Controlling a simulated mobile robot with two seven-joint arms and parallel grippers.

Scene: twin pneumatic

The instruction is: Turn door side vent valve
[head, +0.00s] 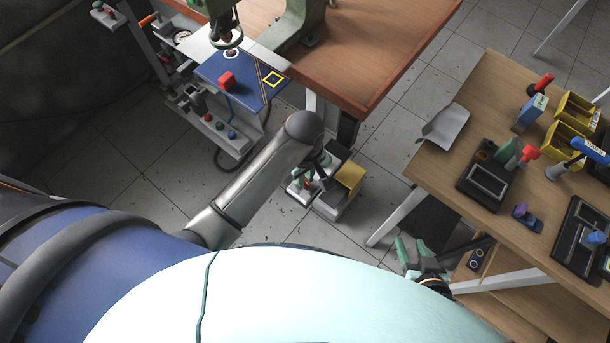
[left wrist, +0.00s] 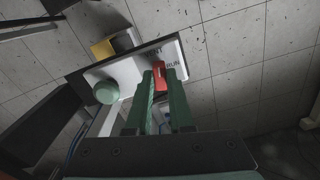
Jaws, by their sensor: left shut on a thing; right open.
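In the left wrist view, a red valve handle (left wrist: 161,80) sits on a white panel (left wrist: 125,72) marked "RUN". My left gripper (left wrist: 164,76) is shut on the red handle, with a green finger on each side of it. A round green knob (left wrist: 106,92) is on the same panel, left of the fingers. In the head view, my left gripper (head: 314,176) is low beside this small unit, partly hidden by my arm. My right gripper (head: 418,260) is open and empty, beside the wooden table's near leg.
A yellow block (head: 350,175) is on the small unit's far side. A wooden table (head: 445,165) with trays and tools stands at the right. A brown bench (head: 375,45) is at the back, with a blue panel (head: 245,88) and a red block beside it. Tiled floor lies between them.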

